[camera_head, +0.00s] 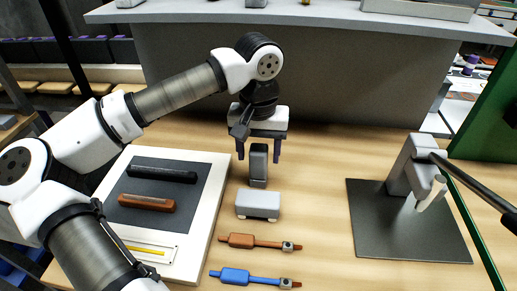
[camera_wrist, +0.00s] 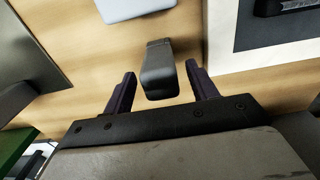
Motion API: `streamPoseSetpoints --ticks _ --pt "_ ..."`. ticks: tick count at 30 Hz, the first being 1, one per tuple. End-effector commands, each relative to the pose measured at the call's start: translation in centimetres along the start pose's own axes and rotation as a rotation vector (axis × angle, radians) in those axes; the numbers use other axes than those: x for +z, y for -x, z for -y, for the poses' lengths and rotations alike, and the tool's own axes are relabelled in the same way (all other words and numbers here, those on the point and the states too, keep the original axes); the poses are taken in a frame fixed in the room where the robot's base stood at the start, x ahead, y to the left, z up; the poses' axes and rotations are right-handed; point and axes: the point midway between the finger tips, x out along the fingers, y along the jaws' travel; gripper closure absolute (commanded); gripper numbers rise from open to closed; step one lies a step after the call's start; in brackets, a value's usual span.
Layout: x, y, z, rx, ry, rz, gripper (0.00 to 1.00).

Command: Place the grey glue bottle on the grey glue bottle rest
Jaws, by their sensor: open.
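A dark grey block-like object (camera_head: 258,168), which looks like the grey glue bottle, stands on the wooden table under my gripper (camera_head: 258,156). My gripper is open and points down, one finger on each side of it. In the wrist view the grey object (camera_wrist: 159,72) lies between the fingertips of my gripper (camera_wrist: 160,70), with a gap visible on both sides. I cannot tell for sure which thing is the grey glue bottle rest. A low light grey block (camera_head: 258,205) stands just in front of the grey object and also shows in the wrist view (camera_wrist: 133,8).
A white-framed tray (camera_head: 214,200) at left holds a black piece (camera_head: 160,174) and a brown piece (camera_head: 147,203). Orange (camera_head: 258,242) and blue (camera_head: 252,277) tools lie in front. A grey stand (camera_head: 404,170) rises from a dark plate (camera_head: 375,235) at right. A grey panel (camera_head: 330,75) is behind.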

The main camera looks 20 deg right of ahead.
Motion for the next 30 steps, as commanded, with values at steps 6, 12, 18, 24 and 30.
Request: streamPoseSetpoints --ticks 6,12,18,24,30 --pt "0.0 1.5 0.0 0.000 0.000 0.000 0.42" --pt "-0.1 5.4 0.0 -0.002 0.000 -0.004 0.42" --pt "-0.1 9.8 0.0 0.000 0.001 -0.003 0.42" --pt "-0.1 12.5 0.0 -0.001 0.001 0.000 0.42" --pt "0.0 13.2 0.0 0.000 0.000 0.000 0.42"
